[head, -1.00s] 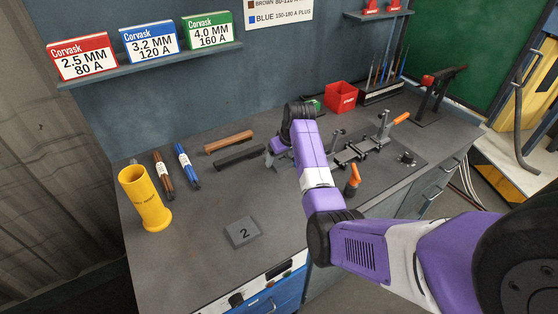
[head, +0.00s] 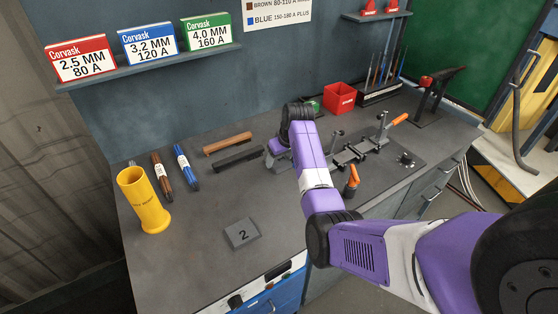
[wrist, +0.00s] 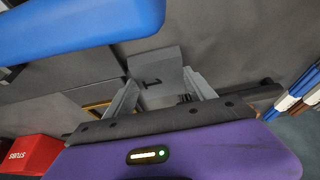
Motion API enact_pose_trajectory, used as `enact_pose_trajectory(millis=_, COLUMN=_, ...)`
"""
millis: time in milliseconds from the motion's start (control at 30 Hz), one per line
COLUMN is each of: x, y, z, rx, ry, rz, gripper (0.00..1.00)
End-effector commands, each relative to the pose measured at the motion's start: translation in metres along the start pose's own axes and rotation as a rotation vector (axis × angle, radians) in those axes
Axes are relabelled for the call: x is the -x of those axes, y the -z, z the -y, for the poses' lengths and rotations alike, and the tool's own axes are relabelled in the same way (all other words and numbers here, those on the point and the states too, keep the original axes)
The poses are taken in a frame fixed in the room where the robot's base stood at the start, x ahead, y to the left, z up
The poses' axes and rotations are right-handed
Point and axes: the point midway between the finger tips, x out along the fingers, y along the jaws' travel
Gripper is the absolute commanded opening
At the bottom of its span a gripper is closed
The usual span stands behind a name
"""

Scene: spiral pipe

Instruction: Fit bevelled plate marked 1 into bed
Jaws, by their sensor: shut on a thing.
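The bevelled plate marked 1 (wrist: 155,72) is a dark grey block between the two grey fingers of my gripper (wrist: 160,88) in the wrist view. My gripper is shut on it. In the head view my gripper (head: 276,152) is over the bench left of the fixture, and my arm hides the plate there. The bed appears to be part of the clamp fixture (head: 362,150) on the right of the bench, with orange handles; its near left part is hidden by my arm. A second grey plate marked 2 (head: 241,233) lies flat near the front edge.
A yellow cylinder (head: 144,203), brown and blue electrode bundles (head: 186,167), and brown and black bars (head: 228,143) are on the left. A red box (head: 340,97) stands behind the fixture. Bench around plate 2 is clear. A blue shape (wrist: 75,25) fills the wrist view's upper left.

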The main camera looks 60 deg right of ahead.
Motion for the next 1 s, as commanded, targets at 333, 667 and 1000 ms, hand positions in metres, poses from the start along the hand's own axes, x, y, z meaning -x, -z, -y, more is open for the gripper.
enact_pose_trajectory(millis=333, x=0.055, y=0.026, z=-0.001, rx=0.001, ry=-0.004, rz=-0.013, gripper=0.00)
enact_pose_trajectory(millis=667, x=0.132, y=0.057, z=-0.001, rx=0.001, ry=-0.003, rz=-0.012, gripper=0.00)
enact_pose_trajectory(millis=1000, x=0.177, y=0.075, z=0.000, rx=0.001, ry=-0.002, rz=-0.008, gripper=0.00)
